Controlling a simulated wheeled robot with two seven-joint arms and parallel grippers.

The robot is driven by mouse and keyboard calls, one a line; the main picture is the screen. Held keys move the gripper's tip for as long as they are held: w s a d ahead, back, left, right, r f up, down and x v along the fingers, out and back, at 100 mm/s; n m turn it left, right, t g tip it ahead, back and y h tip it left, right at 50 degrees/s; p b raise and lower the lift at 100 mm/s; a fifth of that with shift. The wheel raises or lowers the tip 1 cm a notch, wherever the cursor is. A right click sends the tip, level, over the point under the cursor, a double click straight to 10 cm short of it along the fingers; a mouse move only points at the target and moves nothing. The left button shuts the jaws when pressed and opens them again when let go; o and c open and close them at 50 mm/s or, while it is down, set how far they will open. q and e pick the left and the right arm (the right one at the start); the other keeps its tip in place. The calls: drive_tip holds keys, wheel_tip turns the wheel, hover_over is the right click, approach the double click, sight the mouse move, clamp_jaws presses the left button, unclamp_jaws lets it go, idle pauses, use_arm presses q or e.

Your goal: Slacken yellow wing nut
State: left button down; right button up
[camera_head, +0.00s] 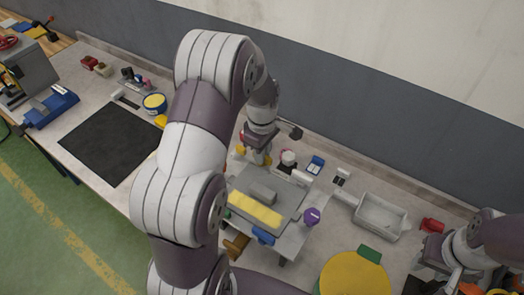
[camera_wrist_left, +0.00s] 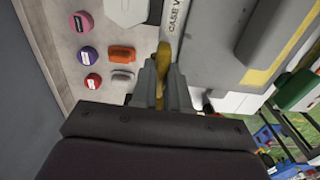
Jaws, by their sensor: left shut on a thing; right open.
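My left gripper (camera_wrist_left: 163,88) is shut on a yellow piece, the yellow wing nut (camera_wrist_left: 161,68), which shows between its two fingers in the left wrist view. In the head view the left gripper (camera_head: 257,155) points down at the back of the grey turntable fixture (camera_head: 287,207), with bits of yellow by its fingertips. The fingers and wrist hide most of the nut, so I cannot tell how far it has turned. A pale lettered strip (camera_wrist_left: 174,18) lies just beyond the nut. My right gripper (camera_head: 432,258) is open at the lower right, away from the fixture.
A yellow bar (camera_head: 255,211) and a grey block (camera_head: 263,192) lie on the fixture. A purple knob (camera_head: 312,215) stands at its right corner. A pale tray (camera_head: 381,216) and a yellow disc (camera_head: 354,275) are to the right. A black mat (camera_head: 112,143) lies left.

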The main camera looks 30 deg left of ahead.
use_arm(q)
drive_tip(key=shift+w+r, duration=0.1)
drive_tip(key=c, duration=1.1)
unclamp_jaws()
wheel_tip(320, 180, up, 6)
drive_tip(key=shift+r+b, duration=0.1)
drive_tip(key=shift+b, duration=1.05)
wheel_tip(320, 180, up, 6)
drive_tip(key=p, duration=0.4)
drive_tip(key=shift+r, duration=0.25)
